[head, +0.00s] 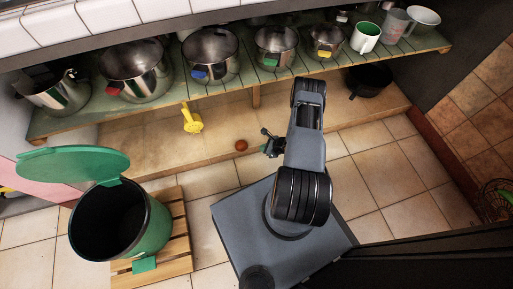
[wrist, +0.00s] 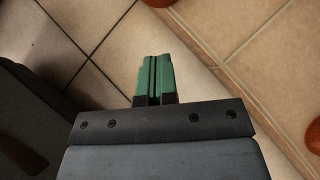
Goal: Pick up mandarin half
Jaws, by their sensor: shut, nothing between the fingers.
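A small round orange-brown piece that looks like the mandarin half (head: 241,145) lies on the ledge below the shelf, near its front edge, in the head view. My gripper (head: 271,148) is just to the right of it, apart from it. In the wrist view the green fingers of my gripper (wrist: 157,62) are pressed together with nothing between them. That view also cuts off an orange piece at the top edge (wrist: 159,2) and another at the right edge (wrist: 313,138). I cannot tell which of these is the mandarin half.
A green shelf (head: 160,111) with several steel pots runs above the ledge. A dark pot (head: 370,79) stands under the shelf at right. A green bin (head: 150,228) with its lid open stands on a wooden pallet at left.

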